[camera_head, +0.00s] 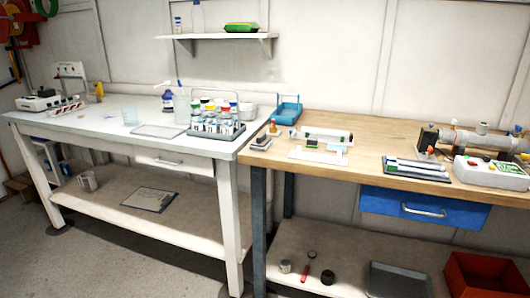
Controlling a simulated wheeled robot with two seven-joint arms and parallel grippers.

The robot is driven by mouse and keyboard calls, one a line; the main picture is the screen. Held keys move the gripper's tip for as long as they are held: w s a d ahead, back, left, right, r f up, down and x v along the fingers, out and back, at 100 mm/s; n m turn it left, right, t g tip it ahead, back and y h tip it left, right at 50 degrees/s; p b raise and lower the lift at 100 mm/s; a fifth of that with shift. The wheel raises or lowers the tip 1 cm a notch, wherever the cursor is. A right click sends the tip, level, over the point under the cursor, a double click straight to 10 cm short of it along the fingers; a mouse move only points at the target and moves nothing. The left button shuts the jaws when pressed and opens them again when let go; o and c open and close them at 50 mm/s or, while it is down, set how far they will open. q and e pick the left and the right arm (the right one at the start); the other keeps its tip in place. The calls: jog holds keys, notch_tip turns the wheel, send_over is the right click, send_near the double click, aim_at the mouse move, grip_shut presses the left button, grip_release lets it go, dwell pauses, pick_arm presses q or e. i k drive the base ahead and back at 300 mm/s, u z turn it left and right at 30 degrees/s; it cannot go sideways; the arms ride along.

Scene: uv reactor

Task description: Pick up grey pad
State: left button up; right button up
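Neither of my grippers shows in the head view. A small grey pad-like block (261,143) sits at the left end of the wooden bench top (370,155). A flat pale grey rectangle (158,131) lies on the white table top (85,123), in front of the bottle rack. Both are small in this view, and I cannot tell for certain which one is the grey pad. Nothing is holding either of them.
A wire-handled rack of bottles (217,125) stands at the white table's right end. A blue basket (288,110) stands at the wooden bench's back left. A white fixture (322,142), a tray of tubes (416,169) and a control box (490,173) occupy the bench.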

aim_at(261, 144)
jog(key=z, duration=0.55)
jog(key=i, duration=0.65)
jog(key=z, duration=0.35)
